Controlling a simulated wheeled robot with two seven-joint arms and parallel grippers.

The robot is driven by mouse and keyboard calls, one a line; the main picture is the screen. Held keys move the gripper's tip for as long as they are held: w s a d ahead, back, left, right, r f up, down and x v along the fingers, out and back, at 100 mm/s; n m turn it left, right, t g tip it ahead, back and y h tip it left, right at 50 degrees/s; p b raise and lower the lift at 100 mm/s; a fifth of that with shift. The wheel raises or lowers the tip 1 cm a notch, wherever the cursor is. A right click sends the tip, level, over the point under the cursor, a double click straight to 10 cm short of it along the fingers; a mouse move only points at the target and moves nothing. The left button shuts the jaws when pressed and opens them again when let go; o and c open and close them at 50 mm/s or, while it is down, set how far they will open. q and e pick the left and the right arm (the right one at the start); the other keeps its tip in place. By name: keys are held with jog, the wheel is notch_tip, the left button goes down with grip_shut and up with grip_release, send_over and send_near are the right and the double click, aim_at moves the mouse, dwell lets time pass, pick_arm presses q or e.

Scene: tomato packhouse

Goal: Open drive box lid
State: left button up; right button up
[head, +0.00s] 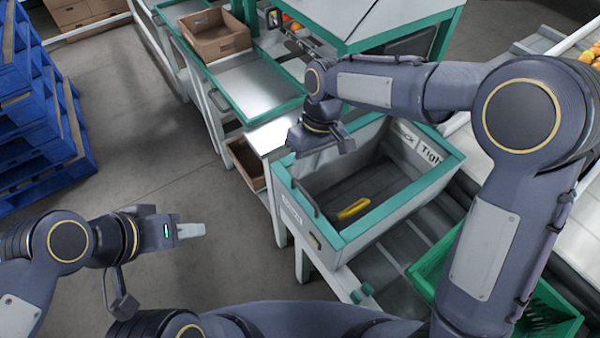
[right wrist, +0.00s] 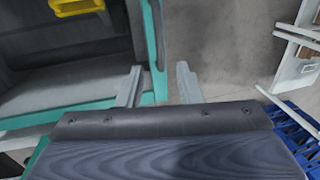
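The grey drive box (head: 454,164) with a teal rim stands in the middle of the head view. Its top is open to view, with a yellow handle-like part (head: 353,208) inside and a grey bar (head: 305,198) along its left inner side. I cannot make out a separate lid. My right gripper (head: 318,145) is over the box's far left rim. In the right wrist view its two fingers (right wrist: 158,86) are apart with nothing held, and the teal rim (right wrist: 156,45) shows between them. My left gripper (head: 198,230) is over the floor, away from the box; its finger gap is unclear.
Blue pallets (head: 45,130) are stacked at the left. A teal-edged bench (head: 250,85) with a brown carton (head: 215,40) stands behind the box. A green crate (head: 540,310) is at lower right. The floor (head: 140,160) between pallets and bench is clear.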

aim_at(302, 187)
jog(key=f, duration=0.4)
jog(key=a+f, duration=0.1)
jog(key=f, duration=0.1)
jog(key=shift+s, duration=0.3)
jog(key=shift+c, duration=0.4)
grip_shut()
